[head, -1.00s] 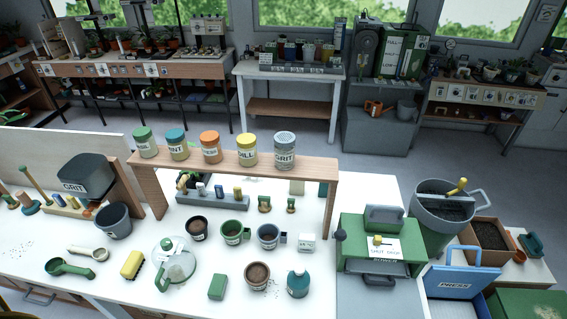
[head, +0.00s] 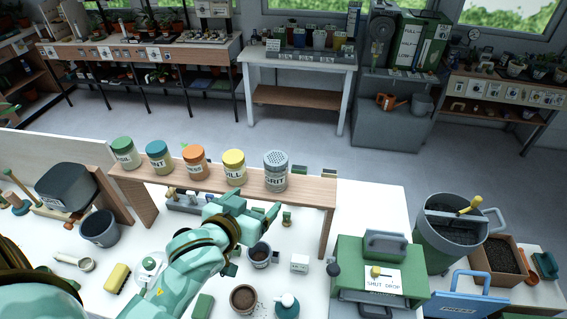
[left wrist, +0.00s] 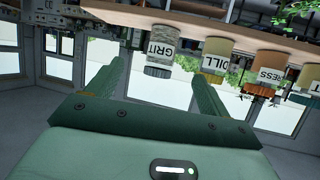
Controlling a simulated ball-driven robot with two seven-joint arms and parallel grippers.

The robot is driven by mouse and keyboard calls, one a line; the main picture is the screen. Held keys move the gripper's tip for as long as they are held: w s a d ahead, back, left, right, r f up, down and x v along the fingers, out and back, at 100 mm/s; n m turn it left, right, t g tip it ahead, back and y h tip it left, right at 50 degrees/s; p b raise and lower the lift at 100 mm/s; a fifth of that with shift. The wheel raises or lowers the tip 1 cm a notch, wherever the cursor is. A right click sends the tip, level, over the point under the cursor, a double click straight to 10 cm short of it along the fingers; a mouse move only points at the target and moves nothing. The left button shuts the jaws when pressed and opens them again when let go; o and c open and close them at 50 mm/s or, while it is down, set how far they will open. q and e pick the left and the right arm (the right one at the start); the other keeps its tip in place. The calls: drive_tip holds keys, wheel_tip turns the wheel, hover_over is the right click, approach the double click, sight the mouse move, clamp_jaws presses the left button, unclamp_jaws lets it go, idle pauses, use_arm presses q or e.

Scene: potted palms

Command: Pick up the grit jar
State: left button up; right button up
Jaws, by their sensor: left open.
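The grit jar (head: 275,172) has a grey perforated lid and a white GRIT label. It stands upright at the right end of the row of jars on the raised wooden shelf (head: 310,191). My left gripper (head: 262,214) is in front of and below the shelf, a little short of the jar, its fingers pointing right. In the left wrist view, which is upside down, the grit jar (left wrist: 160,58) shows beyond and between the two spread fingers (left wrist: 157,72). The gripper is open, empty and apart from the jar. My right gripper is not in view.
The dill jar (head: 233,168) stands just left of the grit jar, with several more jars further left.

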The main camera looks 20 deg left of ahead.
sight(273, 180)
use_arm(q)
drive_tip(key=x, duration=0.6)
drive_tip(key=shift+w+r, duration=0.2)
drive_tip(key=shift+w, duration=0.05)
drive_tip(key=x, duration=0.3)
drive_tip(key=shift+w+a+b, duration=0.1)
drive_tip(key=shift+w+b, duration=0.05)
drive_tip(key=shift+b, duration=0.2)
drive_tip(key=shift+w+a+f, duration=0.1)
drive_tip(key=shift+w+f, duration=0.1)
drive_tip(key=shift+w, duration=0.25)
drive_tip(key=x, duration=0.4)
drive_tip(key=shift+w+a+f, duration=0.2)
drive_tip(key=shift+w, duration=0.1)
drive_tip(key=shift+s, duration=0.15)
drive_tip(key=shift+c, duration=0.9)
drive_tip(key=c, duration=1)
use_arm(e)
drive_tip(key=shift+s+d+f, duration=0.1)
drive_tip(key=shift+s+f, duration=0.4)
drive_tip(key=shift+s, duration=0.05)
